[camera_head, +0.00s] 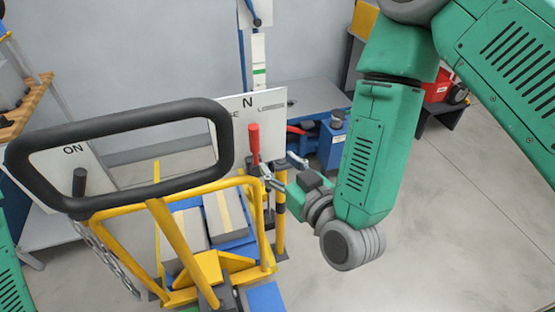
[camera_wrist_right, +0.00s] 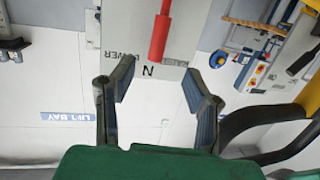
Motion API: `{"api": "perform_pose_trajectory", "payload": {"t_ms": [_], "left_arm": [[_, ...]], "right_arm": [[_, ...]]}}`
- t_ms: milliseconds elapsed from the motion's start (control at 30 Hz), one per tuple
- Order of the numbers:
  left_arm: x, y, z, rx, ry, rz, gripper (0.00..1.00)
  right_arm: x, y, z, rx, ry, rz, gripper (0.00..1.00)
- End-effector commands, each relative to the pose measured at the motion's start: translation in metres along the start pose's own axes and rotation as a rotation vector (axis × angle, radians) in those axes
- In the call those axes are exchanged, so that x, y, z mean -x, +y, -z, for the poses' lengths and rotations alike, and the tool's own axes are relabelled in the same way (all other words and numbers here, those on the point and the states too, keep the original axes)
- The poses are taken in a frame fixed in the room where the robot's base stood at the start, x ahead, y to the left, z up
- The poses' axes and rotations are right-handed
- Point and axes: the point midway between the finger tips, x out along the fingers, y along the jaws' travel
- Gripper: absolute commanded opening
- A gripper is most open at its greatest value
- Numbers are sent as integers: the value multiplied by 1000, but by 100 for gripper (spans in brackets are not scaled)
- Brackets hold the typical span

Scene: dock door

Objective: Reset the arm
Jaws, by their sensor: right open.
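My right arm is green and comes in from the upper right in the head view. My right gripper (camera_head: 281,168) is open and empty, pointing left towards a red lever handle (camera_head: 254,142). In the right wrist view the gripper (camera_wrist_right: 157,88) has its two dark fingers spread apart. There the red handle (camera_wrist_right: 159,38) hangs in from the top, beyond the fingertips and clear of both pads. A white panel (camera_head: 274,99) marked with an "N" stands behind the handle. The panel also shows in the wrist view (camera_wrist_right: 180,55). My left gripper is not in view.
A yellow-framed cart (camera_head: 175,226) with a black loop handle (camera_head: 130,122) fills the lower left, close to my right gripper. Grey boxes (camera_head: 224,214) lie within its frame. A blue vice (camera_head: 332,140) stands behind the arm. Grey floor (camera_head: 450,230) is open at right.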

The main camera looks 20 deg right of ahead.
Motion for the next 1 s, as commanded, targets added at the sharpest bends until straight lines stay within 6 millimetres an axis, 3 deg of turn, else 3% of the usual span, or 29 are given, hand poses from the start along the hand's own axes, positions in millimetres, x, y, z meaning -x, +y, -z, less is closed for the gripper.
{"api": "perform_pose_trajectory", "payload": {"t_ms": [167,267,367,433,600,700,833,1000], "left_arm": [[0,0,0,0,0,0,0],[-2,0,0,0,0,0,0],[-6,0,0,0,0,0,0],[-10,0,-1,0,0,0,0],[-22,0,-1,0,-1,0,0],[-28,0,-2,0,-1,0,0],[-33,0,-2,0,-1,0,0],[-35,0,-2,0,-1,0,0]], "right_arm": [[0,0,0,0,-1,0,43],[2,1,-12,-1,-39,7,43],[11,5,-51,-7,-168,26,43],[25,11,-92,-16,-313,40,43],[92,36,-199,-57,-748,26,43],[141,53,-244,-85,-983,-16,43],[197,72,-276,-115,-1216,-79,43],[234,84,-290,-135,-1363,-133,43]]}}
